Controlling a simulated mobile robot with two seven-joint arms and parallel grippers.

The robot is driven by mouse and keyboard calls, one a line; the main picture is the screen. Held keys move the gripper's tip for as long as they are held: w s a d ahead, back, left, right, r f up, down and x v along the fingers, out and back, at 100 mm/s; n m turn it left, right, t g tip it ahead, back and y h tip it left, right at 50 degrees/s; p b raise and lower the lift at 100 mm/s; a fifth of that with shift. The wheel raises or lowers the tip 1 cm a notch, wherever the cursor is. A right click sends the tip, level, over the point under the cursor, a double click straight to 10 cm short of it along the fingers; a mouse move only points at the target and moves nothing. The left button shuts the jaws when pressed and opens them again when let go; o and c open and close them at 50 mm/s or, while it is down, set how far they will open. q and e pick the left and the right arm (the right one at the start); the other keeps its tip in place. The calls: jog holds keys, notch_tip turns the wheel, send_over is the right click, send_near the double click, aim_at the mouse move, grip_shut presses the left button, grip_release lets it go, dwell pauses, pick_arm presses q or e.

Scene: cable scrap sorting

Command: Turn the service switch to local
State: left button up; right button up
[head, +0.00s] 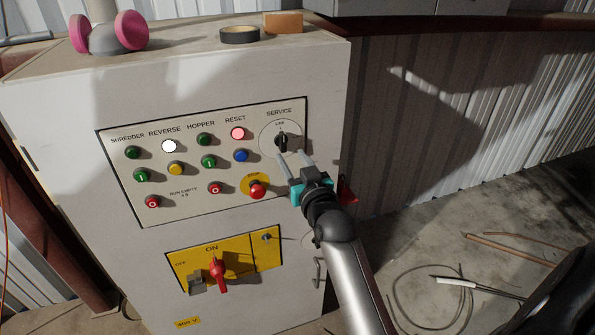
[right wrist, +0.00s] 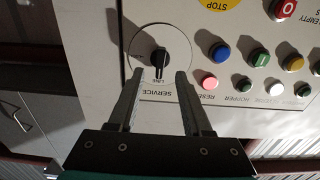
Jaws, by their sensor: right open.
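The service switch (head: 282,141) is a black rotary knob on a round pale plate at the upper right of the cabinet's control panel, under the word SERVICE. In the right wrist view the knob (right wrist: 159,60) appears upside down, its handle in line with a small label that seems to read LINE. A local marking is not readable. My right gripper (head: 292,155) is open and empty, just in front of and below the switch. In the right wrist view its two fingers (right wrist: 160,76) point at the knob, one to each side, apart from it. My left gripper is not in view.
Beside the switch are a pink-lit reset button (head: 237,133), a blue button (head: 240,155) and a red stop button (head: 257,189). A red-handled switch (head: 217,270) is lower down. Pink-filter respirator (head: 110,33) and tape roll (head: 239,34) lie on top. Loose cable (head: 425,300) lies on the floor.

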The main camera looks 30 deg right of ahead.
aim_at(284, 145)
jog(key=shift+b+x, duration=0.5)
jog(key=shift+x, duration=2.1)
jog(key=shift+w, duration=0.1)
grip_shut()
